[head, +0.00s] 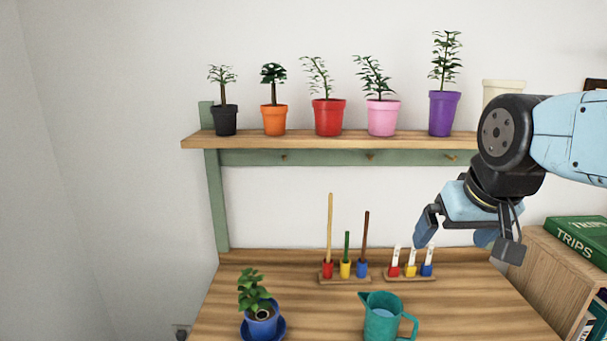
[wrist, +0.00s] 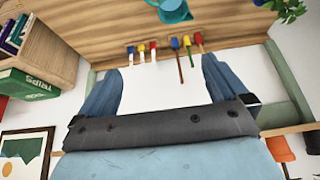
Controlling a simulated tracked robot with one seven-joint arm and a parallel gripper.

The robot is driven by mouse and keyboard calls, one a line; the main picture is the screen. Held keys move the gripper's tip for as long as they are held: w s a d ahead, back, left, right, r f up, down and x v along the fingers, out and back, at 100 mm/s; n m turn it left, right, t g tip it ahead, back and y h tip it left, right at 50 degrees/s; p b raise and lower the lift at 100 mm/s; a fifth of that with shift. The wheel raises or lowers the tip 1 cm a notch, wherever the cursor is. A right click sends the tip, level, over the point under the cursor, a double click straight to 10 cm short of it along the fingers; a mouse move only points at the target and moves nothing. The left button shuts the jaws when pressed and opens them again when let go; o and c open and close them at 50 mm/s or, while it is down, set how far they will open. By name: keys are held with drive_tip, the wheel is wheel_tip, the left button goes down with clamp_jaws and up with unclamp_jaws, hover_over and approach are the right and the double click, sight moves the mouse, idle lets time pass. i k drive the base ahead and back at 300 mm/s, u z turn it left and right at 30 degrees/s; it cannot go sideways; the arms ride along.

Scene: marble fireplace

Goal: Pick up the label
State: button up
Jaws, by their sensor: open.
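Three white labels with coloured lower ends stand upright in a small wooden rack (head: 410,278) at the back of the table. They are the red label (head: 394,262), the yellow label (head: 411,262) and the blue label (head: 427,262). My gripper (head: 456,237) is above and to the right of this rack, open and empty. In the wrist view, which is upside down, the blue label (wrist: 130,53), yellow label (wrist: 141,52) and red label (wrist: 153,50) show beyond the open fingers, towards the left finger. None is touched.
A rack with three long-handled tools (head: 345,268) stands left of the labels. A teal jug (head: 382,318) and a blue potted plant (head: 262,318) are nearer. A shelf of pots (head: 300,141) is above. A bookcase (head: 560,270) stands right.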

sight(412, 260)
drive_tip(key=u, duration=0.15)
drive_tip(key=k, duration=1.3)
drive_tip(key=z, duration=0.75)
drive_tip(key=i, duration=1)
drive_tip(key=u, duration=0.05)
